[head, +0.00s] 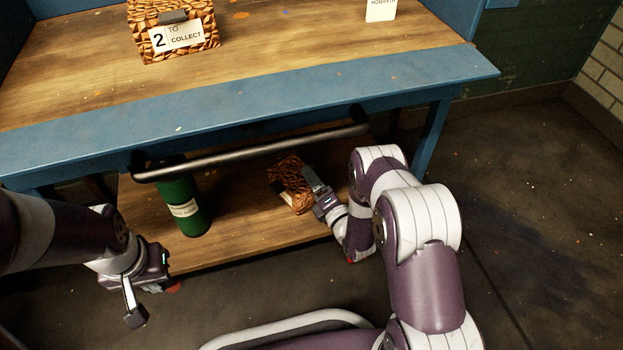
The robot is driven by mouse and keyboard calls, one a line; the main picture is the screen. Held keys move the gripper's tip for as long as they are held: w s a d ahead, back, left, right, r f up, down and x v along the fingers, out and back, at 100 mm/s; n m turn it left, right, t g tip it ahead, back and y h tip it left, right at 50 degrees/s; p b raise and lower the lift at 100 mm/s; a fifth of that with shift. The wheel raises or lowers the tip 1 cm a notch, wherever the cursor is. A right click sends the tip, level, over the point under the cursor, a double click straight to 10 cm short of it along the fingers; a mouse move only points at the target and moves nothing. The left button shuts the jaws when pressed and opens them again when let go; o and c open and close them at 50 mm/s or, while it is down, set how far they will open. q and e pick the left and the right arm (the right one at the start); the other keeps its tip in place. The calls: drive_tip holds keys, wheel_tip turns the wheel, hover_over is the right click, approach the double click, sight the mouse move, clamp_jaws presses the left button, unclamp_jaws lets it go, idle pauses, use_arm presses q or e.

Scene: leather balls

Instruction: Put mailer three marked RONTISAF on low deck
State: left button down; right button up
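A brown, rough-patterned mailer (287,174) is at the low deck (240,240), under the table. A pale label shows on its lower side, but I cannot read it, so I cannot confirm RONTISAF. My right gripper (311,184) is at the mailer's right side and appears shut on it, with a grey piece against its upper right edge. I cannot tell whether the mailer rests fully on the deck. My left gripper (146,302) is open and empty in front of the deck's left end.
A similar patterned box (150,21) with a "2 TO COLLECT" sign stands on the tabletop (290,50). A white card (381,10) is at the back right. A green labelled cylinder (180,190) stands on the low deck's left. A dark bar (250,151) crosses above the deck.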

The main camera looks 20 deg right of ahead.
drive_tip(key=shift+s+f+b, duration=0.1)
drive_tip(key=shift+f+b, duration=0.25)
drive_tip(key=shift+f, duration=0.15)
drive_tip(key=o, duration=1.5)
drive_tip(key=shift+c, duration=0.2)
drive_tip(key=shift+r+p, duration=0.55)
drive_tip(key=shift+r, duration=0.05)
drive_tip(key=p+v, duration=0.2)
drive_tip(key=v, duration=0.2)
drive_tip(key=shift+s+d+r+p, duration=0.1)
drive_tip(key=shift+s+p, duration=0.05)
drive_tip(key=shift+p, duration=0.15)
drive_tip(key=p+v, duration=0.2)
drive_tip(key=v, duration=0.5)
drive_tip(key=shift+p, duration=0.4)
drive_tip(key=shift+s+d, duration=0.1)
drive_tip(key=shift+s, duration=0.25)
